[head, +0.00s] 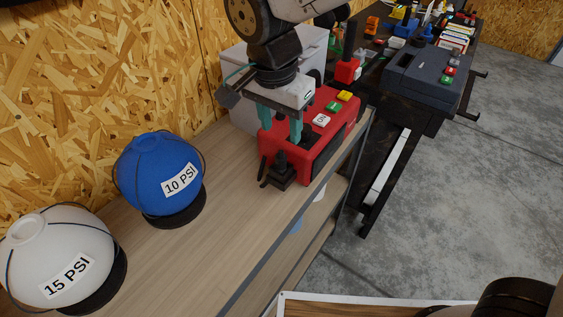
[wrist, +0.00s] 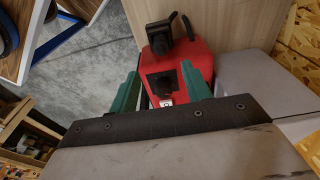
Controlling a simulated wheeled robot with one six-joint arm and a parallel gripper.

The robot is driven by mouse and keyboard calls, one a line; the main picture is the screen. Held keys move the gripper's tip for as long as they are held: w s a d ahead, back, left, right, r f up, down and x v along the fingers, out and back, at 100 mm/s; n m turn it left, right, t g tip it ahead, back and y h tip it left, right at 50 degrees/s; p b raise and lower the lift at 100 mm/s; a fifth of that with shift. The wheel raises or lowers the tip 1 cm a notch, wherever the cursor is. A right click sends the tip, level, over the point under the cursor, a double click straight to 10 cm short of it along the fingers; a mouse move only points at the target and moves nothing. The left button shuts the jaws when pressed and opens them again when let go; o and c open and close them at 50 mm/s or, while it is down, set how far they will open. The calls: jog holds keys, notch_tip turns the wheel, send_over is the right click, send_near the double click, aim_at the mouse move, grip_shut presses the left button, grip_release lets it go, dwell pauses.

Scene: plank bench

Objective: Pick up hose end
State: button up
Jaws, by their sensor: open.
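A red box (head: 325,130) with several coloured buttons stands at the far end of the plank bench (head: 190,245). A black fitting (head: 281,172) with a dark curved piece beside it sits at the box's near end; it may be the hose end, but I cannot tell. The fitting also shows at the top of the wrist view (wrist: 159,37). My gripper (head: 282,137), with two green fingers, is open above the box, a little behind the fitting. In the wrist view its fingers (wrist: 163,82) stand apart on either side of the red box, with nothing visibly held between them.
A blue ball marked 10 PSI (head: 160,172) and a white ball marked 15 PSI (head: 60,255) stand on the bench at left, by the chipboard wall (head: 90,90). A grey cabinet (head: 240,65) stands behind the box. A dark table (head: 400,115) with tools is at right.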

aim_at(281, 152)
jog(key=f, duration=0.8)
jog(key=shift+w, duration=0.3)
grip_shut()
